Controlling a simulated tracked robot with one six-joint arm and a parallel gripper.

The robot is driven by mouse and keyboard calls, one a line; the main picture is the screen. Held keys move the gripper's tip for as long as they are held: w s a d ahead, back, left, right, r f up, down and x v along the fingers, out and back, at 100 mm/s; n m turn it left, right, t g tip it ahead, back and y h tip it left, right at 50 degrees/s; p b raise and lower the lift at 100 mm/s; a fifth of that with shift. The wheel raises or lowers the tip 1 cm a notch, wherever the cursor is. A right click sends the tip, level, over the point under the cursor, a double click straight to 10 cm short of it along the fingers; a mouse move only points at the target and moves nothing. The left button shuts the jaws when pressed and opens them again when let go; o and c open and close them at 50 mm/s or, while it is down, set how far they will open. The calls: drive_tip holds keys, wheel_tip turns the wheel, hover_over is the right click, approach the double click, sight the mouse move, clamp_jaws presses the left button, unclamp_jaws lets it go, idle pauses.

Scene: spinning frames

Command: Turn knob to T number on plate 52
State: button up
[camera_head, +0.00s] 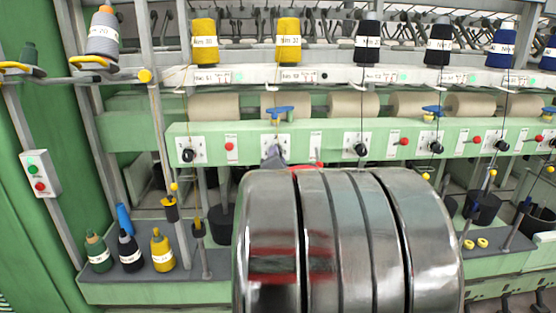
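A light green rail (340,131) crosses the frame with white dial plates, each with a dark knob. The second dial plate from the left (288,139) sits below the white label that appears to read 52 (297,76), though the print is small. My gripper (274,156) is a small grey-purple shape in front of this plate's lower part. The knob there is hidden behind it, so I cannot tell its setting or whether I touch it. My large metallic arm hides what lies below. Whether the fingers are open or shut does not show.
Neighbouring black knobs stand at the left (188,154) and right (361,149), with a red button (229,146) between plates. A blue handle (280,111) sticks out just above the second plate. Yarn cones (289,42) hang above; several bobbins (162,250) stand on the lower left shelf.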

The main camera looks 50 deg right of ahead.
drive_tip(key=shift+f, duration=0.3)
drive_tip(key=o, duration=1)
drive_tip(key=shift+r, duration=0.15)
drive_tip(key=shift+o, duration=0.2)
